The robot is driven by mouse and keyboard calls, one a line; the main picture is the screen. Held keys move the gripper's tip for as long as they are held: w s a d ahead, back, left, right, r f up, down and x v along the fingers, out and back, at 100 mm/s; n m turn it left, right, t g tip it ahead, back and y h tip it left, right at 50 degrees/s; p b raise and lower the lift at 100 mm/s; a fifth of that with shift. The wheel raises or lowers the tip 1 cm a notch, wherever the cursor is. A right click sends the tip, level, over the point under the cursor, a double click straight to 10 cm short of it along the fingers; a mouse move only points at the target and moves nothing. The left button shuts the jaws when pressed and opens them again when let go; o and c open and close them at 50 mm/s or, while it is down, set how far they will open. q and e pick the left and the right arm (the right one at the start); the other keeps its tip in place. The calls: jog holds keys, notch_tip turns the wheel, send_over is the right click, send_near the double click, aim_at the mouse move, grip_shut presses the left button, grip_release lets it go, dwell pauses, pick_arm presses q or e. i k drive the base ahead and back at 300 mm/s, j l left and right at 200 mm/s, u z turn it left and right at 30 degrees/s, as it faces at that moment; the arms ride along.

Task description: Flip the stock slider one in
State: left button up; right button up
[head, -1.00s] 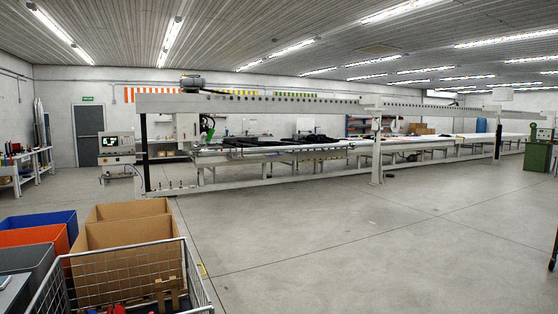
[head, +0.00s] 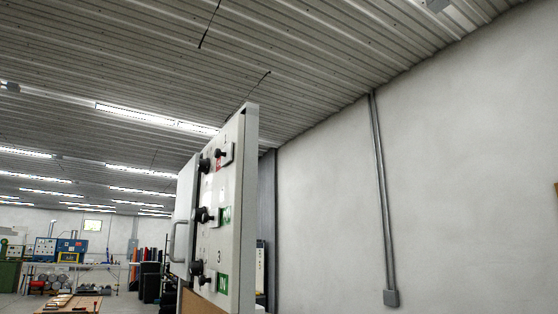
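A pale upright panel (head: 232,235) stands in the middle of the head view, seen at a steep angle. It carries three dark knobs in a column. The middle knob (head: 203,215) is beside a green label (head: 225,217). The bottom knob (head: 197,268) is beside a green label (head: 222,284), with a "3" above it. Neither gripper is in view.
A grey handle (head: 178,242) sticks out at the panel's left side. A bare wall (head: 460,180) with a grey conduit (head: 382,200) fills the right. At the far left are a green cabinet (head: 10,275), a workbench and dark upright items (head: 150,275).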

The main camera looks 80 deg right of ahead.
aim_at(226, 153)
jog(key=z, duration=2.2)
jog(key=j+z, duration=0.15)
jog(key=j, duration=0.15)
jog(key=k, duration=0.05)
